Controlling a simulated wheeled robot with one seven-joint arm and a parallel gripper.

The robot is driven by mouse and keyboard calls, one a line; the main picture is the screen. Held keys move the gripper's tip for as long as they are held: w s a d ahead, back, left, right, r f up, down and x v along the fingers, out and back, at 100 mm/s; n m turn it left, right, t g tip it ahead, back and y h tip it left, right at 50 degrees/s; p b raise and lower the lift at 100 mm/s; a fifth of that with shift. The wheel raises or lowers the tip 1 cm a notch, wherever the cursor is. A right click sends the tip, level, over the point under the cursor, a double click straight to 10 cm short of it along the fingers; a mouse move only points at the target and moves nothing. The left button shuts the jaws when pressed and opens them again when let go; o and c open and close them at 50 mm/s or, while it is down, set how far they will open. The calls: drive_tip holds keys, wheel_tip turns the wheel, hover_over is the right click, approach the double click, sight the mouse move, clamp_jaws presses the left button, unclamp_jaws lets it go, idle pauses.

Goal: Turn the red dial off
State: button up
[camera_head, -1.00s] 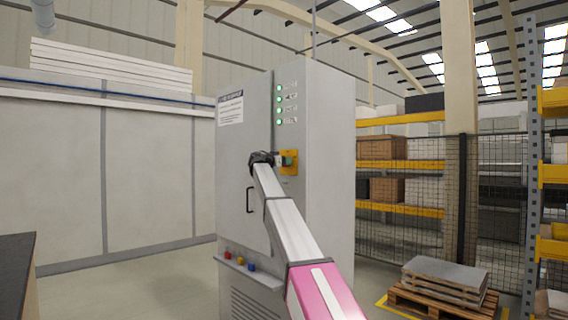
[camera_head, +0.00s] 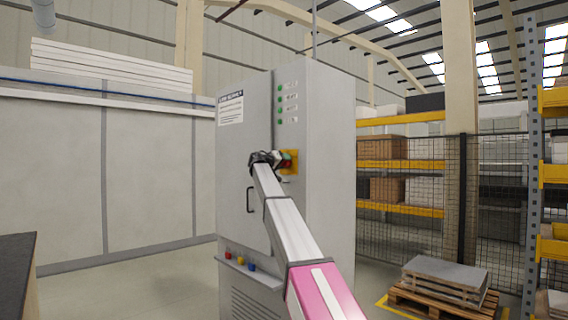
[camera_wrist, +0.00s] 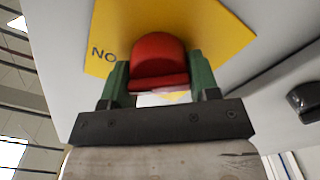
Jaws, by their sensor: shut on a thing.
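The red dial (camera_wrist: 158,58) sits on a yellow plate (camera_wrist: 225,35) with the letters "NO" partly showing at its left. In the wrist view, my gripper (camera_wrist: 160,76) has its green fingers on both sides of the dial and is shut on it. The plate is on the front of a grey cabinet (camera_head: 325,150). In the head view, my gripper (camera_head: 284,160) is at the yellow plate and hides part of it, with a little red showing beside it.
A black door handle (camera_head: 249,200) is on the cabinet's left face. Red, yellow and blue knobs (camera_head: 240,261) stand on a low ledge. A pallet with grey sheets (camera_head: 445,278) and a mesh fence (camera_head: 495,200) are to the right. The floor at left is clear.

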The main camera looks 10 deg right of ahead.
drive_tip(key=n, duration=0.5)
drive_tip(key=shift+w+f+n, duration=0.1)
drive_tip(key=shift+n, duration=0.2)
drive_tip(key=shift+a+f+n, duration=0.1)
drive_tip(key=shift+n, duration=2)
drive_tip(key=o, duration=0.9)
drive_tip(key=shift+a, duration=0.1)
drive_tip(key=v, duration=1)
drive_tip(key=shift+s+a, duration=0.2)
drive_tip(key=shift+s, duration=0.05)
